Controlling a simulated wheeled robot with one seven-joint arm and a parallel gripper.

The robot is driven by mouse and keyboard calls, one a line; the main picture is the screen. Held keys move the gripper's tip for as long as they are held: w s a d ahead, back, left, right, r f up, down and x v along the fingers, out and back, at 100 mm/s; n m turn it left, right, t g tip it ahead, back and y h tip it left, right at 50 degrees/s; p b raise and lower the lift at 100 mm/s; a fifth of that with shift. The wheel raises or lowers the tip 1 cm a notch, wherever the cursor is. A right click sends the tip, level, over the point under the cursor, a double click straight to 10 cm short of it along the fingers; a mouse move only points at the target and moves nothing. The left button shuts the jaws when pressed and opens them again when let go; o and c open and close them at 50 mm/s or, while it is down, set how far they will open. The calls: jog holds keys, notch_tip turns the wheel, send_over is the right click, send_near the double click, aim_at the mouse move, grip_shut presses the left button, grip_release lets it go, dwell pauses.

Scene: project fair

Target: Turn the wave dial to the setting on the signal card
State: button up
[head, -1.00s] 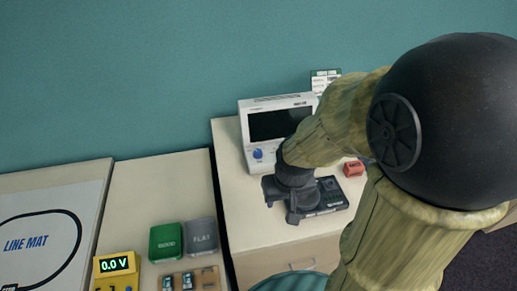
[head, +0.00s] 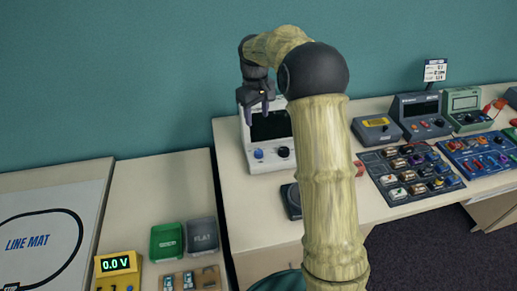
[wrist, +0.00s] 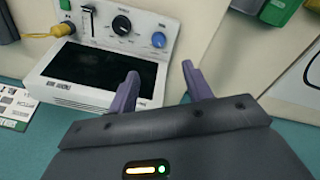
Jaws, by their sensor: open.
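A white instrument (head: 262,168) with a dark screen stands against the wall; my arm covers part of it. On its panel are a blue knob (head: 258,153) and a black knob (head: 283,151). In the wrist view the blue knob (wrist: 158,40) and the black knob (wrist: 122,25), with marks around it, lie beyond my fingertips. I cannot read which is the wave dial. A white printed card (wrist: 15,105) lies at the left of the wrist view; its print is too small to read. My gripper (head: 255,108) is open and empty above the instrument's upper left, apart from both knobs.
A yellow plug (wrist: 50,30) and a slider (wrist: 88,22) sit on the same panel. A dark flat device (head: 291,201) lies in front. Other instruments and a button board (head: 410,172) fill the right. Another card (head: 435,70) stands behind them.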

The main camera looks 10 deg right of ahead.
aim_at(259, 151)
jog(key=shift+w+d+r, duration=0.1)
jog(key=shift+w, duration=0.45)
jog(key=f+p, duration=0.1)
jog(key=f, duration=1)
jog(key=f+p, duration=0.1)
jog(key=f, duration=0.5)
jog(key=shift+w+d+f+p, duration=0.15)
jog(key=shift+d+f+p, duration=0.05)
jog(key=shift+d+p, duration=0.15)
jog(key=shift+c, duration=0.2)
jog(key=c, duration=0.9)
